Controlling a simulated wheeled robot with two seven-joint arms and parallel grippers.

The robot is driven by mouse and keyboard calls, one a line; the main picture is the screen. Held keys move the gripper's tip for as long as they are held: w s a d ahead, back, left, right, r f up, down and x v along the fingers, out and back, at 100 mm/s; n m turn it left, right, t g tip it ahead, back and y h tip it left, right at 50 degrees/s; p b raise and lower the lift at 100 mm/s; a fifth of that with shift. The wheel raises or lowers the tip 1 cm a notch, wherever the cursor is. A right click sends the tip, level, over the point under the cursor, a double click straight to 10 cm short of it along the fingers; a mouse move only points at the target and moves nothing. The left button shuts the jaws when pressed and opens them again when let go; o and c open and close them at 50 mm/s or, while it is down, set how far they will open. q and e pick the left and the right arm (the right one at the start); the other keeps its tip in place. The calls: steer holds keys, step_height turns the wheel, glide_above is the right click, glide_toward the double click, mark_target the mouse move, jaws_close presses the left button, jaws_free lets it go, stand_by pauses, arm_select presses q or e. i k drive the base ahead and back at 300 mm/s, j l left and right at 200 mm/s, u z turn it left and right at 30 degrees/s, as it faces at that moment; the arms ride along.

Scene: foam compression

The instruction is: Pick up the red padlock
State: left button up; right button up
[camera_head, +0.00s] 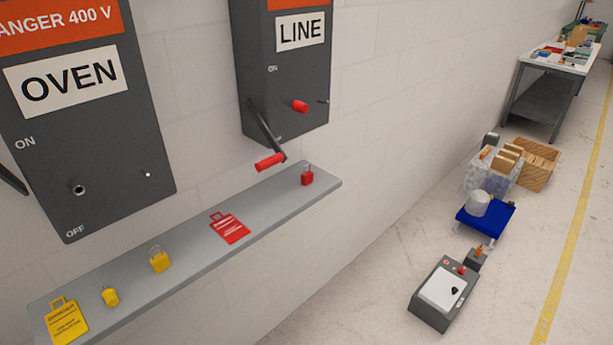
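The red padlock (307,179) stands upright near the right end of a grey wall shelf (190,248), its shackle up. It sits below the grey LINE switch box (285,80), just right of that box's red-handled lever (270,161). A red tag (230,228) lies on the shelf to its left. Neither of my grippers shows in the head view, and nothing touches the padlock.
A yellow padlock (160,261), a smaller yellow item (110,296) and a yellow tag (66,320) lie further left on the shelf. The OVEN box (85,110) hangs above.

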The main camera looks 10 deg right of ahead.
mark_target(308, 178)
steer(key=k+u, duration=0.1)
steer(key=u, duration=0.25)
steer(key=k+u, duration=0.15)
steer(key=u, duration=0.2)
steer(key=k+u, duration=0.1)
steer(key=u, duration=0.3)
